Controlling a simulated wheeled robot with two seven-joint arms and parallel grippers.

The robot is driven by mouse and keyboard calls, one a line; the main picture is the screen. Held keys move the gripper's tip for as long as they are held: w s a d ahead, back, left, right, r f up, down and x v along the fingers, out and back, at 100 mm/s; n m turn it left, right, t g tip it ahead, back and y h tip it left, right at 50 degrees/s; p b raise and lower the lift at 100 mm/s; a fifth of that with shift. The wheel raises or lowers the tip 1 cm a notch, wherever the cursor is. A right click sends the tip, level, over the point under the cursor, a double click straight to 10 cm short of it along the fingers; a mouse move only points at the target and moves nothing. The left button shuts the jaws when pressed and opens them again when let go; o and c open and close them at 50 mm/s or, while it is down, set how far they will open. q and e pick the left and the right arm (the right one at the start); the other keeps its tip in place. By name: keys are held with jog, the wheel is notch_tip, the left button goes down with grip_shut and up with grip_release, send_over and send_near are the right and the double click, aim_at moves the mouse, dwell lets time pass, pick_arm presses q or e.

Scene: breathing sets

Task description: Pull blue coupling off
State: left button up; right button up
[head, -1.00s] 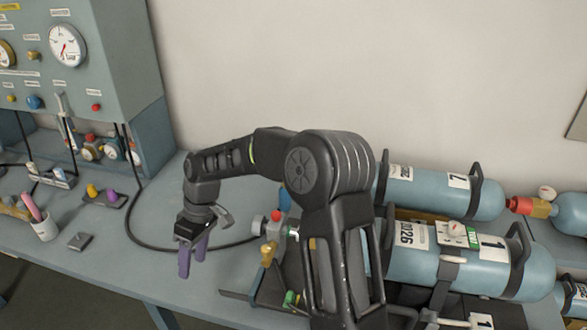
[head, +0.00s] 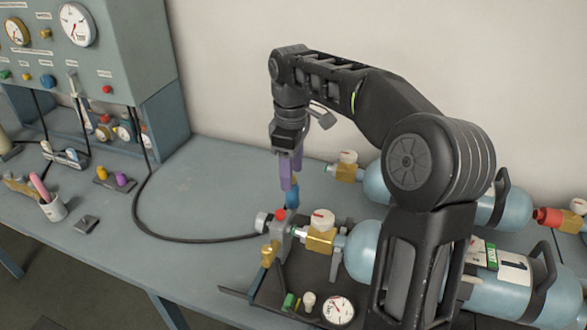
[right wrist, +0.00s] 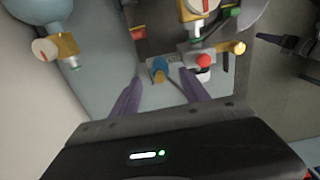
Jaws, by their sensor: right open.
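The blue coupling (head: 292,198) stands behind the red knob (head: 279,215), close to the end of the black hose. My right gripper (head: 289,180) points down just above the blue coupling, its purple fingers partly hiding the coupling's top. In the right wrist view the blue coupling (right wrist: 160,68) lies between and beyond the two spread fingertips (right wrist: 161,77). The gripper is open and holds nothing. I cannot tell whether a finger touches the coupling. My left gripper is not in view.
A brass valve (head: 320,240) with a blue cylinder (head: 365,250) lies right of the coupling. A second brass valve (head: 348,172) is behind it. The black hose (head: 160,232) runs left to the gauge panel (head: 120,45). The bench's middle left is clear.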

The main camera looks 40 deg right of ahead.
aim_at(292, 193)
jog(key=shift+f+p, duration=0.3)
jog(key=shift+f, duration=3.6)
jog(key=shift+c, duration=0.2)
grip_shut()
jog(key=c, duration=0.5)
grip_release()
grip_shut()
jog(key=shift+r, duration=0.35)
